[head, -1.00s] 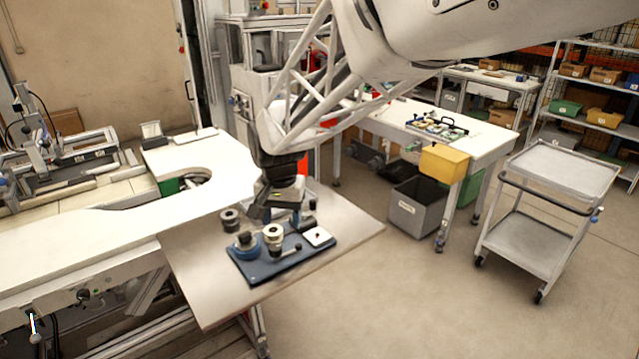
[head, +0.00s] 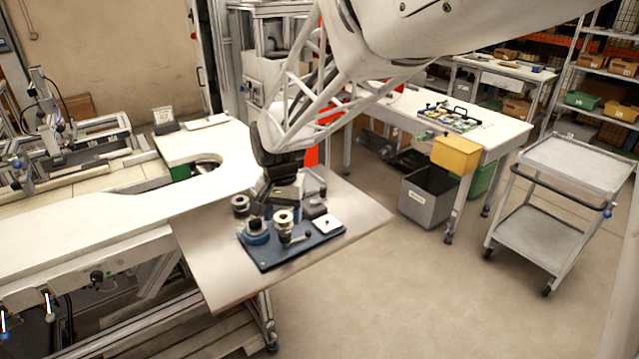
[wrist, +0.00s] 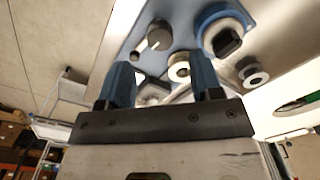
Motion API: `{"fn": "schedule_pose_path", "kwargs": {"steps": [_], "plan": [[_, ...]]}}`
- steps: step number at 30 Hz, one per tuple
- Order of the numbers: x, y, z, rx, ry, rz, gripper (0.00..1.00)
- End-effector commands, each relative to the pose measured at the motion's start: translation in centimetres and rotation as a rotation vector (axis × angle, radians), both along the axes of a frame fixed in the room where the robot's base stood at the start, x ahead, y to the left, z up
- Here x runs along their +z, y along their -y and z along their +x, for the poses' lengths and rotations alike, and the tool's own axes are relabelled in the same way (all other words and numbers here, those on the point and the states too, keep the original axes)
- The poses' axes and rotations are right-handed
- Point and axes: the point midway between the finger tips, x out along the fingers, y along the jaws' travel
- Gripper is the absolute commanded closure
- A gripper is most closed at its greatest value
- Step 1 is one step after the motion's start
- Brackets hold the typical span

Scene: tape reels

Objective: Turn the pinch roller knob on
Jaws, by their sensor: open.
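The blue tape-reel plate (head: 275,262) lies on the table. In the wrist view a dark grey knob (wrist: 158,37) with a pale pointer line stands on it; I cannot tell whether this is the pinch roller knob. A blue round base with a black knob (wrist: 226,40) is to its right, and also shows in the head view (head: 256,235). A cream roller (wrist: 179,68) shows between my fingers, apparently beyond them. My gripper (wrist: 163,75) is open and empty, above the plate's back side. In the head view its fingertips are partly hidden behind the parts.
Another roller (head: 240,205) stands on the table left of the plate. A black-ball lever (head: 307,236) and a white square (head: 327,224) are at the plate's right. The table (head: 225,278) is bare in front. A trolley (head: 570,165) stands far right.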

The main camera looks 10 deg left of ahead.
Motion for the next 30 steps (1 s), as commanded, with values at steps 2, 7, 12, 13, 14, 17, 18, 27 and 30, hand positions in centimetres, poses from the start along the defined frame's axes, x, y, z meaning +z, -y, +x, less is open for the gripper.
{"fn": "schedule_pose_path", "kwargs": {"steps": [2,7,12,13,14,17,18,27,30], "plan": [[-1.0,0.0,0.0,0.0,-0.001,-0.001,0.41],[-3.1,0.0,0.0,0.0,-0.002,-0.001,0.41],[-4.7,0.0,0.0,0.0,-0.001,0.0,0.41],[-4.9,0.0,0.0,0.0,-0.001,0.0,0.41],[-5.0,0.0,0.0,0.0,-0.001,0.0,0.41],[-5.3,0.0,0.0,0.0,0.0,0.0,0.41],[-5.4,0.0,0.0,0.0,0.001,0.0,0.41],[-5.4,0.0,0.0,0.0,0.001,0.001,0.47],[-5.4,0.0,0.0,0.0,0.001,0.001,0.62]]}}
